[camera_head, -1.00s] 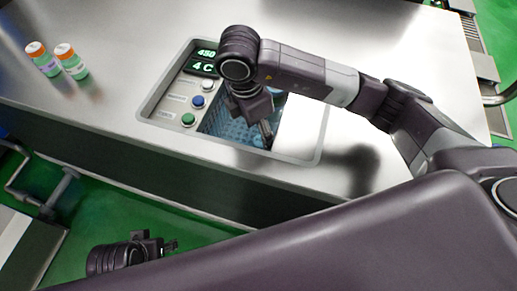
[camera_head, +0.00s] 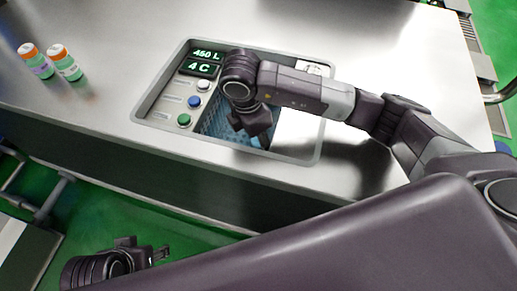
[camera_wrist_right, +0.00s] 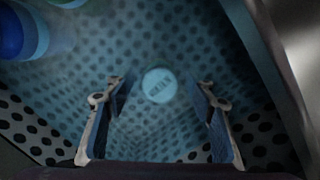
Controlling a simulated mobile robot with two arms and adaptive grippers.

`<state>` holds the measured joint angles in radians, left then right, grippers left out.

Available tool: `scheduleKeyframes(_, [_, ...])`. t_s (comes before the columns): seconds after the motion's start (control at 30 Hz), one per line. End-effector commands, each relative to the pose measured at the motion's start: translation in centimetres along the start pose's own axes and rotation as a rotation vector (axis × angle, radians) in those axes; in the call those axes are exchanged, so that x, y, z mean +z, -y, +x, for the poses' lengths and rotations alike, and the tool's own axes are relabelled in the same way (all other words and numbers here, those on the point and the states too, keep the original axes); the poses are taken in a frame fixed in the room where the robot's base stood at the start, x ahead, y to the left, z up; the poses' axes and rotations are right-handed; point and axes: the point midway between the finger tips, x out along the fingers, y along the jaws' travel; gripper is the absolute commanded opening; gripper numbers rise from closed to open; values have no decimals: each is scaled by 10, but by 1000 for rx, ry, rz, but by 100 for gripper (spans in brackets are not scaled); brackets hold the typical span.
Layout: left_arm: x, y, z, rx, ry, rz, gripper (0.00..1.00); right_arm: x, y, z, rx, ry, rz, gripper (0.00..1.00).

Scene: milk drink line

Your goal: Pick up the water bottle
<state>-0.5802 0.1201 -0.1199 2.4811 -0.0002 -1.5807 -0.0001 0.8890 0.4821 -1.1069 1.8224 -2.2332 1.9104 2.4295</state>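In the right wrist view a pale round cap (camera_wrist_right: 158,85) with small print, seen from above, lies between my fingers; it looks like the water bottle's top, and its body is hard to make out. My right gripper (camera_wrist_right: 160,90) is open, one finger on each side of the cap, with a gap to both. In the head view my right wrist (camera_head: 252,118) reaches into the sunken basin, and the fingers and bottle are hidden. My left gripper (camera_head: 160,253) hangs low over the floor at the lower left, too small to judge.
The basin (camera_head: 217,125) has a blue perforated lining and a rim around it. Buttons and a green display (camera_head: 201,68) sit on its left. A blue round thing (camera_wrist_right: 12,30) is at the wrist view's corner. Two orange-capped bottles (camera_head: 65,63) stand on the steel counter (camera_head: 120,50).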

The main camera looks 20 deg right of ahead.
Motion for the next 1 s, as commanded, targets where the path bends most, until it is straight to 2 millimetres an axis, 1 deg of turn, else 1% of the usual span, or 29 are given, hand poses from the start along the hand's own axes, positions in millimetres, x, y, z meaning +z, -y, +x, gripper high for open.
scheduleKeyframes(0.03, [0,0,0,0,0,0,40,0,0,0,0,0,0,43])
scheduleKeyframes(0.07, [0,0,0,0,0,0,40,0,0,0,0,0,0,39])
scheduleKeyframes(0.4, [0,0,0,0,0,0,40,0,0,0,-2,0,0,2])
scheduleKeyframes(0.57, [0,0,0,0,0,0,40,0,1,1,-3,1,0,1])
scheduleKeyframes(0.6, [0,0,0,0,0,0,40,0,1,1,-3,1,0,0])
scheduleKeyframes(0.83, [0,0,0,0,0,0,40,0,2,1,-5,1,0,0])
scheduleKeyframes(0.93, [0,0,-1,0,-1,0,40,1,1,-3,-5,1,-1,0])
scheduleKeyframes(1.0, [-1,0,-1,0,-1,0,40,2,1,-10,-5,1,-1,0])
